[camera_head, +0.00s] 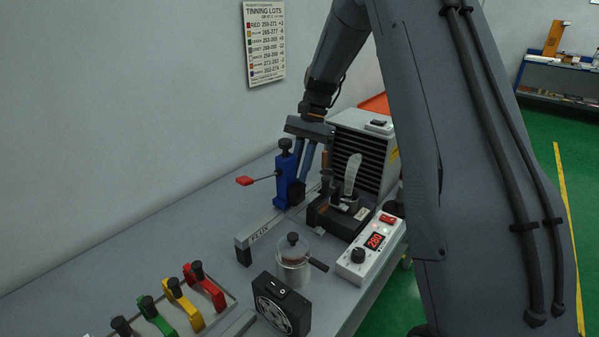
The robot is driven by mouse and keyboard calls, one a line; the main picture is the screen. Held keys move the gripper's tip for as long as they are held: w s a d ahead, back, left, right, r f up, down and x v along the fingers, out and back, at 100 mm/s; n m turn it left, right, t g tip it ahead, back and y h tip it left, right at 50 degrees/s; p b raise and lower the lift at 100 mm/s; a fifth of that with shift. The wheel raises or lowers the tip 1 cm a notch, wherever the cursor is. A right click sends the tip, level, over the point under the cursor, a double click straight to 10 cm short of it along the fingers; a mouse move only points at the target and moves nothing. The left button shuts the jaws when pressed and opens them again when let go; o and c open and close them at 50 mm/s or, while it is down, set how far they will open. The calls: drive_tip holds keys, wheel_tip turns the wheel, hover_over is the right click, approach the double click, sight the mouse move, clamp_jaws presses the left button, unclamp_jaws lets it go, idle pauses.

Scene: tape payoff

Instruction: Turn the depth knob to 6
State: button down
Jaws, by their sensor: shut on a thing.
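A blue upright fixture (284,178) stands on the bench near the wall, with a black knob (285,145) on top and a red-tipped lever (246,180) to its left.
A flux bar (262,232), a lidded glass jar (293,266) and a white controller (369,255) reading 280 stand in front. A black tray (333,219) and a vented box (357,150) are right of my gripper. Colored-handled tools (205,287) lie front left.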

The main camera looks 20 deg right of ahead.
drive_tip(key=shift+w+a+n+g+h, duration=0.1)
drive_tip(key=shift+n+g+h, duration=0.2)
drive_tip(key=shift+n, duration=0.8)
drive_tip(key=c, duration=1.7)
unclamp_jaws()
drive_tip(key=shift+b+v, duration=1.05)
drive_tip(key=shift+v, duration=2.9)
